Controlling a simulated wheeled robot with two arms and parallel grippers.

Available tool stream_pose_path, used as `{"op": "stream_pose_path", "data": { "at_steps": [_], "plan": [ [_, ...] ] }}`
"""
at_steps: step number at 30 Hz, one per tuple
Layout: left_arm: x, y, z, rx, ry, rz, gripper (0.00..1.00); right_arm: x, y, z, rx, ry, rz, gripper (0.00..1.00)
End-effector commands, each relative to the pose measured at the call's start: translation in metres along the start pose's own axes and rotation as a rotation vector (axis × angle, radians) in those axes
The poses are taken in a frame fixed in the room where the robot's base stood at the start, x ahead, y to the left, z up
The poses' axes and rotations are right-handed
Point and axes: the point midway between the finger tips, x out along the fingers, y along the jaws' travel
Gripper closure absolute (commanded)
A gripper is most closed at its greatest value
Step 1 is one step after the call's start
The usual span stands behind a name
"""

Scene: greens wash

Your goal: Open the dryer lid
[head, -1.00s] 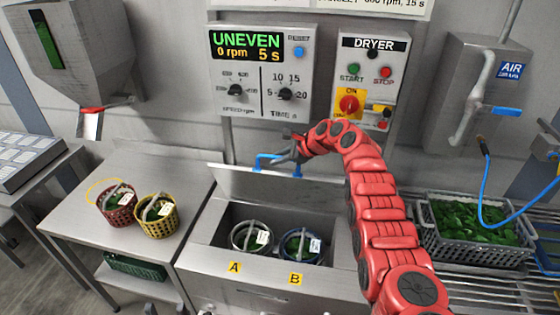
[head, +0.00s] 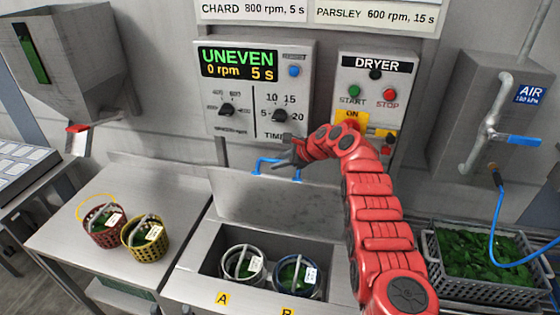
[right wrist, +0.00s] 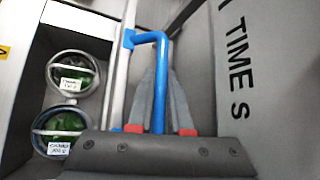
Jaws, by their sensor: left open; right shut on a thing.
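The dryer lid (head: 270,205) is a grey metal panel raised at the back of the dryer, its face showing above the open tub. Its blue bar handle (head: 262,164) is at the top edge; it also shows in the right wrist view (right wrist: 158,90). My right gripper (head: 292,156), on the red arm, is shut on the handle, with a finger on each side of it in the right wrist view. Two baskets of greens, basket A (head: 243,264) and basket B (head: 296,277), sit in the tub. My left gripper is not in view.
The control panel (head: 257,88) reads "UNEVEN 0 rpm 5 s", close behind the handle. The dryer switch box (head: 374,85) is to its right. Red (head: 104,226) and yellow (head: 145,240) baskets stand on the left counter. A crate of greens (head: 488,260) stands right.

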Motion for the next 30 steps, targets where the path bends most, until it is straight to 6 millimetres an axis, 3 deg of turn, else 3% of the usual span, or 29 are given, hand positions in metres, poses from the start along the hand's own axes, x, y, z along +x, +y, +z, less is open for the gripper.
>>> {"op": "stream_pose_path", "data": {
  "at_steps": [11, 12, 17, 30],
  "plan": [
    [-0.0002, 0.0000, 0.0001, 0.000, 0.000, 0.000, 0.50, 0.0013, 0.0016, -0.0021, 0.001, 0.004, 0.003, 1.00],
    [-0.0002, 0.0000, 0.0001, 0.000, 0.000, 0.000, 0.50, 0.0013, 0.0016, -0.0021, 0.001, 0.004, 0.003, 0.81],
    [-0.0001, 0.0000, 0.0000, 0.000, 0.000, 0.000, 0.50, 0.0010, 0.0012, -0.0016, 0.001, 0.003, 0.002, 0.54],
    [-0.0016, 0.0001, 0.0003, 0.000, 0.000, 0.000, 0.50, -0.0034, -0.0012, 0.0003, 0.000, -0.003, -0.003, 0.54]
  ]
}}
